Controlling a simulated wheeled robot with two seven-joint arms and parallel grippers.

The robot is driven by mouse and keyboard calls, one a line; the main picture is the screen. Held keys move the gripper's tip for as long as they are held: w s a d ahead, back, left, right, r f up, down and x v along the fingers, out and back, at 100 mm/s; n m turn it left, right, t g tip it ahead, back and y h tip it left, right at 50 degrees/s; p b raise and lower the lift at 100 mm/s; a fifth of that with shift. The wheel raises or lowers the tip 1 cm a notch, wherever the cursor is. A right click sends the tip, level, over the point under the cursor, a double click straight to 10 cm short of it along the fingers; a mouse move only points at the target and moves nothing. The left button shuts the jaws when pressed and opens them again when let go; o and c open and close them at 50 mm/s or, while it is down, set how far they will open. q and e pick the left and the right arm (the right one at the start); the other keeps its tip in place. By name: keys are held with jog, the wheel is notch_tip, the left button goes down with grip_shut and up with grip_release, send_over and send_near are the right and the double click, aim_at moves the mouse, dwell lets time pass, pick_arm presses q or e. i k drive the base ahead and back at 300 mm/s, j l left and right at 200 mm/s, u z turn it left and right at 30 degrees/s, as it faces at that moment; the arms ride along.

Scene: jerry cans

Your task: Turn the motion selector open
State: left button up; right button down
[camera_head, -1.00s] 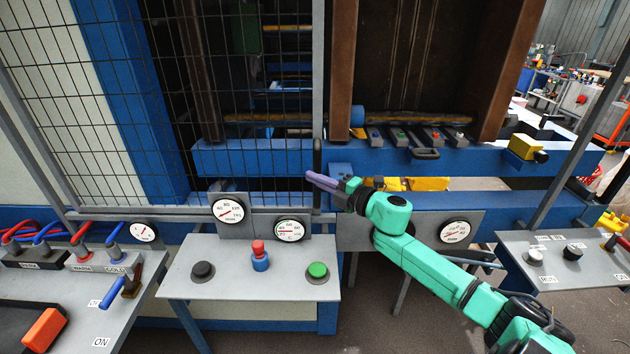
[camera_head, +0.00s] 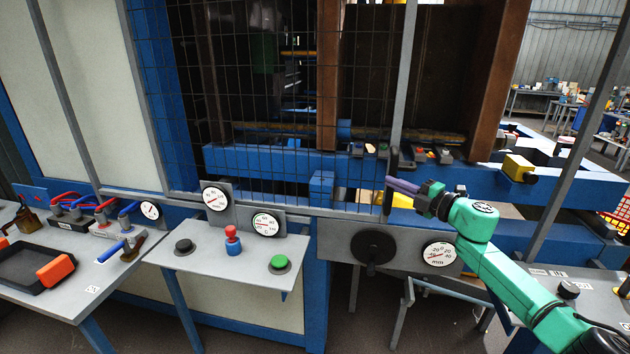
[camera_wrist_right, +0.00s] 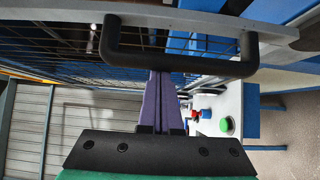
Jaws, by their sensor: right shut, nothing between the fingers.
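My right gripper (camera_head: 391,183) is shut and empty, its purple fingers at the black handle (camera_head: 390,160) on the edge of the mesh gate (camera_head: 270,110). In the right wrist view, the fingertips (camera_wrist_right: 160,74) reach to the handle (camera_wrist_right: 180,65), inside its loop; I cannot tell if they touch. A black knob (camera_head: 568,289) stands on the right grey panel (camera_head: 597,278), beside small labels I cannot read. I cannot tell for sure whether this knob is the motion selector, or its setting. My right arm covers part of that panel. My left gripper is not in view.
The middle panel (camera_head: 215,258) carries a black button (camera_head: 184,246), a red-and-blue knob (camera_head: 232,239) and a green button (camera_head: 279,263). A black wheel (camera_head: 374,247) and a gauge (camera_head: 439,253) sit below the gate. A left table (camera_head: 60,307) holds an orange-handled tray.

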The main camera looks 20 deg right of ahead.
aim_at(569, 290)
jog(key=k+l, duration=0.15)
jog(key=l, duration=0.2)
jog(key=k+l, duration=0.15)
jog(key=l, duration=0.2)
jog(key=k+l, duration=0.15)
jog(key=l, duration=0.25)
jog(key=k+l, duration=0.15)
jog(key=l, duration=0.2)
